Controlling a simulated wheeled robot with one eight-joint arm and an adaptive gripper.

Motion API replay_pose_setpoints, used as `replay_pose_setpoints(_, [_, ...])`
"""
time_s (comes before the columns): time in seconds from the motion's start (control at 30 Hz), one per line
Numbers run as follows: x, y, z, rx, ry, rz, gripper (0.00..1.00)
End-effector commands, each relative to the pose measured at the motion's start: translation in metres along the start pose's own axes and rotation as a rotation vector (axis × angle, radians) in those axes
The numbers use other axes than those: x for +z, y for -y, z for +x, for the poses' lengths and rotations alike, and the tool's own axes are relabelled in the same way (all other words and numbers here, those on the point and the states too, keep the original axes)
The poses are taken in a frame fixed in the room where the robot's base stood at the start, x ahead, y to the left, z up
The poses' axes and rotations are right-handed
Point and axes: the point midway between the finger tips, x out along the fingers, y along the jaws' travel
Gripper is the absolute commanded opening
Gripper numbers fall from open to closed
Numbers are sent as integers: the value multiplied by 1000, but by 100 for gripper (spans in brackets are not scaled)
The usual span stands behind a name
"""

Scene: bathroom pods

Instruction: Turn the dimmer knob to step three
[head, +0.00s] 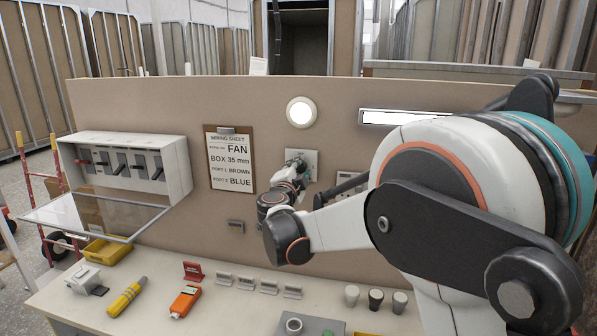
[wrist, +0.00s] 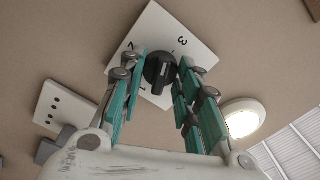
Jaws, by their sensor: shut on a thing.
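The dimmer knob (wrist: 160,70) is black and round with a raised grip bar. It sits on a white square plate (wrist: 183,28) with printed numbers; a 3 is clear, other marks are partly hidden. I cannot tell which number the knob points to. My gripper (wrist: 160,76) has its teal fingers on either side of the knob, shut on it. In the head view the plate (head: 313,155) is on the upright board, and my gripper (head: 298,166) reaches it and hides the knob.
A lit round lamp (head: 300,112) is above the plate. A wiring sheet (head: 231,158) and a switch box (head: 130,165) with an open clear cover are to the left. The bench (head: 235,310) below holds tools and small parts. A socket plate (wrist: 62,107) is near my gripper.

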Motion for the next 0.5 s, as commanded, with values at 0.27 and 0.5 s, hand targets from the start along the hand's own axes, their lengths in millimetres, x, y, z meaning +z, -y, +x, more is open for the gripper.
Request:
replay_pose_setpoints(0.27, [0, -1, 0, 1, 0, 188, 7])
replay_pose_setpoints(0.5, [0, -1, 0, 4, 0, 276, 7])
